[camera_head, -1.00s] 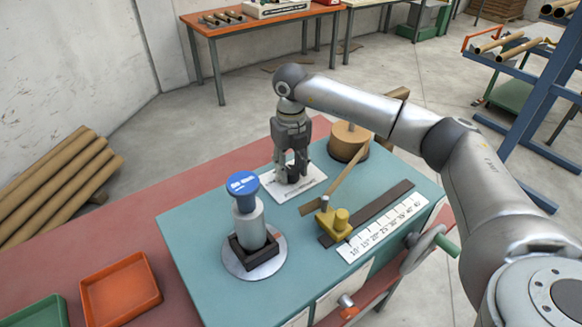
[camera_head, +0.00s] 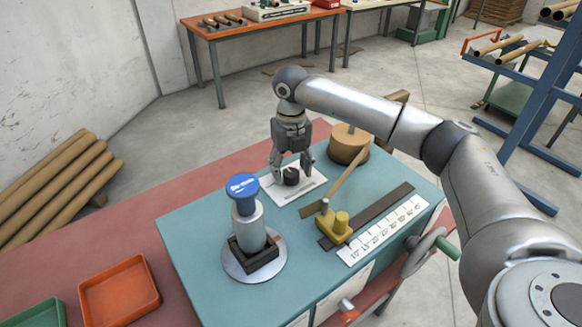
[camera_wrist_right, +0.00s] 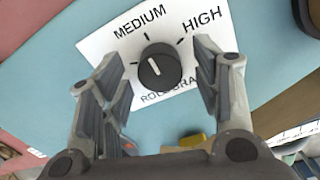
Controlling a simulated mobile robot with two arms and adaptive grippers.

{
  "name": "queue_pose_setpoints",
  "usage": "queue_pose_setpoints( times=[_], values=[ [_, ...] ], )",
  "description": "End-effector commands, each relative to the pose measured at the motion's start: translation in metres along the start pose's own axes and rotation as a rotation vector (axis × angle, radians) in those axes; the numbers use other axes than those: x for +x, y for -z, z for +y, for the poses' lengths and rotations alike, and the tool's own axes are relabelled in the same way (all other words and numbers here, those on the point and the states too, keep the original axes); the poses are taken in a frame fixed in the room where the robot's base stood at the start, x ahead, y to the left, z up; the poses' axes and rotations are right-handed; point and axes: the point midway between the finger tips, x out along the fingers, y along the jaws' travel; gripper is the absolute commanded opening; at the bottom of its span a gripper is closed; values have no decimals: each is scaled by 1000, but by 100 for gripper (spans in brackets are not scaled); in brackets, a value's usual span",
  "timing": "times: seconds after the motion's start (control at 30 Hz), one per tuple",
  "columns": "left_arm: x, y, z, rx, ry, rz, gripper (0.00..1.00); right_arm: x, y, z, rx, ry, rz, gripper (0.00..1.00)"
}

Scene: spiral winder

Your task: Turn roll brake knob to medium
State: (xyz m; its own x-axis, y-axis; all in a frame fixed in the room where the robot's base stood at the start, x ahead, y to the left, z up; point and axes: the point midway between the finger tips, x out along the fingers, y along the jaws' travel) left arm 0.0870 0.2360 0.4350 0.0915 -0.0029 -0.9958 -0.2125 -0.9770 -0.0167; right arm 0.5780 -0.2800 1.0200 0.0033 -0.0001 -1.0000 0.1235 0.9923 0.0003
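The roll brake knob (camera_head: 291,176) is a round black dial on a white label plate (camera_head: 284,193) on the teal table. In the right wrist view the knob (camera_wrist_right: 160,67) shows a short white pointer mark, pointing up and slightly left, roughly toward the tick under the word MEDIUM (camera_wrist_right: 140,23). The word HIGH (camera_wrist_right: 203,25) is to its right. My right gripper (camera_head: 292,162) is open above the plate, with its fingers apart on both sides of the knob, gaps visible. The lower lettering is partly hidden by the fingers. My left gripper is out of view.
A blue-topped spindle (camera_head: 244,195) stands to the left of the knob. A wooden cylinder (camera_head: 348,144) and a slanted paper strip (camera_head: 335,188) are close on the right. A yellow guide (camera_head: 334,225) and a ruler scale (camera_head: 385,229) lie nearer the front.

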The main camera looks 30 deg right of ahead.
Motion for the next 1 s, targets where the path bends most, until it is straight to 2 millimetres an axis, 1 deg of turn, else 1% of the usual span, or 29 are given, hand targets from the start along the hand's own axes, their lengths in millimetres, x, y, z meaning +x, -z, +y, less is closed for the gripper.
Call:
queue_pose_setpoints(
  times=[0.2, 0.27, 0.33, 0.47, 0.7, 0.83, 1.0],
  values=[
    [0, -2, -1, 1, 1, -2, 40, 0, 0, 0, -1, 0, 2, 58],
    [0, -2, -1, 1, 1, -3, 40, -3, 0, 0, -1, 0, 2, 58],
    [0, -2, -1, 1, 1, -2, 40, -10, 0, 0, -1, 0, 2, 58],
    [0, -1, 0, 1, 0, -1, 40, -33, 0, 1, -2, -1, -2, 58],
    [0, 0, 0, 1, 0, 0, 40, -85, -1, 0, -1, -1, -3, 58],
    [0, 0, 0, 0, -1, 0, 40, -105, 0, 1, -2, -1, -1, 58],
    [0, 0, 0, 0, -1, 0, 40, -118, 0, 0, 0, 0, 1, 58]
  ],
)
